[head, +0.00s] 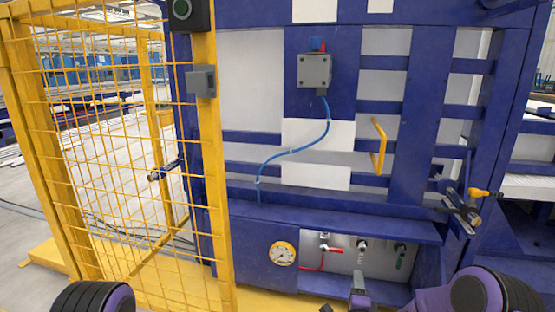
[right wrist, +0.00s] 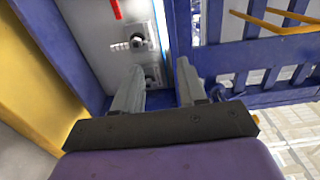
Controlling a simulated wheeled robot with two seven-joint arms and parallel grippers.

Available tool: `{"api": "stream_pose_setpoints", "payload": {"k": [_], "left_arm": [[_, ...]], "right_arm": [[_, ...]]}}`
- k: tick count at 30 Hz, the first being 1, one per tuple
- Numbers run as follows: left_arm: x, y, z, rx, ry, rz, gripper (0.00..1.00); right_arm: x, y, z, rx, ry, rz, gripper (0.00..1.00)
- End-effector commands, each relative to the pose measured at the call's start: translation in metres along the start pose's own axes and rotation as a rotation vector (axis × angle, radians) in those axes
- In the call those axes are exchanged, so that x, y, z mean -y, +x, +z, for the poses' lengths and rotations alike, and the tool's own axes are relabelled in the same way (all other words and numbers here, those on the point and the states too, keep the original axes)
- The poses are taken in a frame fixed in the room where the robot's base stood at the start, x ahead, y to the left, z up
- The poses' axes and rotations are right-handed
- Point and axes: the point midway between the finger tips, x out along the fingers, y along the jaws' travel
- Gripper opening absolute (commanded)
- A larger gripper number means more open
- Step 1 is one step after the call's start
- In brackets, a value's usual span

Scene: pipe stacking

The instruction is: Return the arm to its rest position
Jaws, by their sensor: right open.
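My right gripper (head: 357,284) is at the bottom of the head view, right of centre, in front of the lower opening of the blue frame. In the right wrist view its two grey fingers (right wrist: 159,84) stand apart with nothing between them. My right arm comes in from the bottom right corner. Only a dark and purple part of my left arm shows at the bottom left; my left gripper is out of view.
The blue frame (head: 340,222) fills the middle, with a round gauge (head: 283,253) and a red-handled valve (head: 329,248) low down. A yellow mesh fence (head: 110,150) stands at left. A yellow handle (head: 379,146) and a black-and-yellow tool (head: 463,208) are at right.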

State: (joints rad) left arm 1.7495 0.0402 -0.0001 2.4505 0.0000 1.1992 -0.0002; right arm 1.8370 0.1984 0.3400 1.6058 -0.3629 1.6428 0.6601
Motion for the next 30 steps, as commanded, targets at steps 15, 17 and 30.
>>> {"api": "stream_pose_setpoints", "payload": {"k": [15, 17, 30], "left_arm": [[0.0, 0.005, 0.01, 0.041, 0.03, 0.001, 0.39], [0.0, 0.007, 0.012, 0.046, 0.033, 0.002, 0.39], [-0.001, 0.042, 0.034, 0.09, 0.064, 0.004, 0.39]], "right_arm": [[-0.094, -0.076, 0.008, 0.188, -0.459, 0.315, 0.41], [-0.113, -0.095, 0.004, 0.224, -0.524, 0.371, 0.41], [-0.243, -0.306, -0.083, 0.6, -1.032, 0.908, 0.41]]}}
